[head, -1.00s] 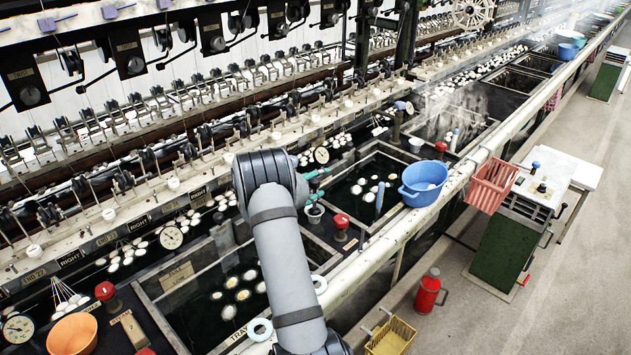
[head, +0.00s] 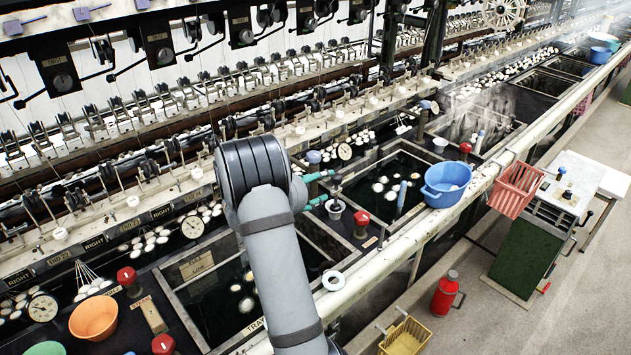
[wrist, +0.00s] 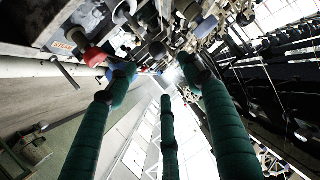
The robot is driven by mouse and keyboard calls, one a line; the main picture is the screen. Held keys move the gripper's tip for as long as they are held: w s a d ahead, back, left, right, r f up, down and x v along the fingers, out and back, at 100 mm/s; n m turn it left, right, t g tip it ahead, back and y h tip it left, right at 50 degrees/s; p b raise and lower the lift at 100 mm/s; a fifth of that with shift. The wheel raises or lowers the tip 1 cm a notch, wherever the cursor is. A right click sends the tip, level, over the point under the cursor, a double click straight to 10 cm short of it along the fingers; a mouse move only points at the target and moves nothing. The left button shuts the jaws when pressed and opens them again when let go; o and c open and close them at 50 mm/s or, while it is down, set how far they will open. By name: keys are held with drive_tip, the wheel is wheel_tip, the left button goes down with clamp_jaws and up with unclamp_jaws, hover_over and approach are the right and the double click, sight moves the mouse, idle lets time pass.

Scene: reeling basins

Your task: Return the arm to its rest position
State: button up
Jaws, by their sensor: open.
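My grey arm rises from the bottom middle of the head view, and its bulky joint hides part of the basin bench behind it. My gripper (head: 330,189) shows beyond that joint with its teal fingers apart and nothing between them. It is just left of a small grey-white cup (head: 335,209) in the picture; I cannot tell whether they touch. In the wrist view, the green-wrapped fingers of my gripper (wrist: 163,82) are spread and empty, with the floor and machinery beyond.
A blue basin (head: 446,186) and a red basket (head: 516,190) sit along the front rail. An orange bowl (head: 93,318) is at lower left. A red flask (head: 446,296) and a yellow basket (head: 405,338) stand below the rail.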

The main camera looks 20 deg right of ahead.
sight(338, 174)
drive_tip(key=x, duration=1.2)
drive_tip(key=shift+w+r+p, duration=0.15)
drive_tip(key=shift+r+p, duration=0.55)
drive_tip(key=shift+r, duration=0.05)
drive_tip(key=shift+s+r+p, duration=0.2)
drive_tip(key=shift+r+p, duration=0.35)
drive_tip(key=shift+r, duration=0.25)
drive_tip(key=shift+f, duration=0.1)
drive_tip(key=shift+w, duration=0.1)
